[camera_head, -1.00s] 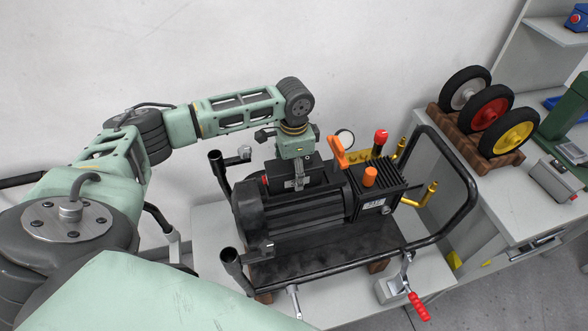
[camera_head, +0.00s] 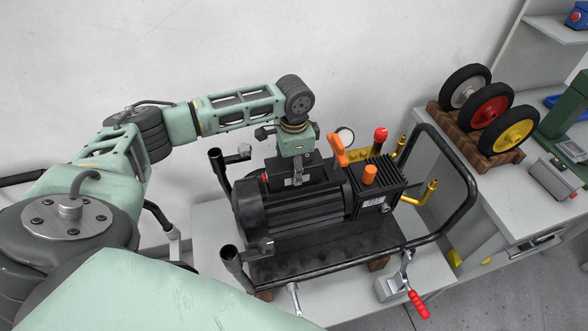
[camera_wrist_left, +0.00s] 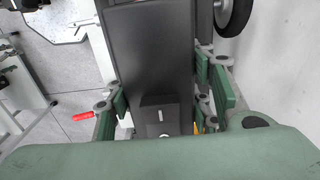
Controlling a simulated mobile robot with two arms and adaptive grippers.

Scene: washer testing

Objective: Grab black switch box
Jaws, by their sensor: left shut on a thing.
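The black switch box (camera_head: 280,178) sits at the top of the black ribbed motor of the pump unit, with a small red part on its left end. My left gripper (camera_head: 297,178) comes down on it from above and is shut on it. In the left wrist view, a dark box body (camera_wrist_left: 150,60) lies between the green finger pads (camera_wrist_left: 165,105). I cannot tell whether the box is clear of the motor, as its underside is hidden. My right gripper is not in view.
The pump unit (camera_head: 300,205) stands on a light table inside a black tubular frame (camera_head: 440,235). Orange and red knobs (camera_head: 381,133) rise just right of my gripper. A red-handled clamp (camera_head: 418,304) is at the front. Wheels on a wooden rack (camera_head: 480,112) stand on the right bench.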

